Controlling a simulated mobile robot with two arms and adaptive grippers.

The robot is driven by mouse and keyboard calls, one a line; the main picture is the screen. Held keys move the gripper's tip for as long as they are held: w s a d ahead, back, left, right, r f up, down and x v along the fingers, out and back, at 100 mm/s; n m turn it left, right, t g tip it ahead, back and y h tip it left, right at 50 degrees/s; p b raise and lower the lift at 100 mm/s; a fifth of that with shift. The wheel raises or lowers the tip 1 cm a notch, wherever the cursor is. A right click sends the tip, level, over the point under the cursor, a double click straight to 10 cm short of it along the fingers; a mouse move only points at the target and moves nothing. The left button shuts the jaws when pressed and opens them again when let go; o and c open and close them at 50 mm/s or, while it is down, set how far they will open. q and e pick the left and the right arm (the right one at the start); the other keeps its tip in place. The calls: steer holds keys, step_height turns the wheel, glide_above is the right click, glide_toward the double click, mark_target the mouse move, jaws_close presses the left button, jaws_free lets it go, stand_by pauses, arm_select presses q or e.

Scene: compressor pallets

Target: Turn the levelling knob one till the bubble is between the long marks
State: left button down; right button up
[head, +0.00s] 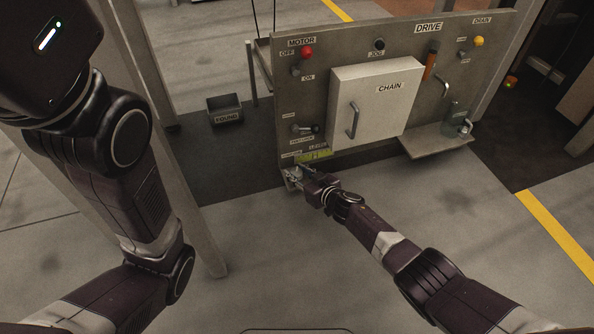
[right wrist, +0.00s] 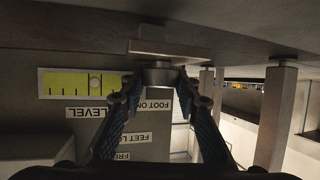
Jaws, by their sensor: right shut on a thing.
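My right gripper (head: 293,177) is at the lower left corner of the panel, its fingers small and partly hidden in the head view. In the right wrist view, which is upside down, the right gripper (right wrist: 159,88) is shut on a short round grey knob (right wrist: 158,76) under a flat plate, beside a label reading "FOOT ON...". The vial also shows small in the head view (head: 315,156). My left gripper's fingers are out of view.
The panel (head: 350,55) carries a white CHAIN cover (head: 376,100), a red button (head: 307,51) and a lever (head: 309,128) above the vial. A shelf (head: 437,143) with a bottle juts out at right. A dark EQUAL bin (head: 226,108) stands left. The floor in front is clear.

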stand_by(0.4)
steer(key=o, duration=1.2)
steer(key=shift+d+r, duration=0.1)
steer(key=shift+d, duration=0.15)
steer(key=shift+s+d+r, duration=0.25)
steer(key=shift+s+d, duration=0.1)
steer(key=shift+d, duration=0.05)
steer(key=shift+s+d+r, duration=0.15)
steer(key=shift+s, duration=0.55)
steer(key=shift+v, duration=4.6)
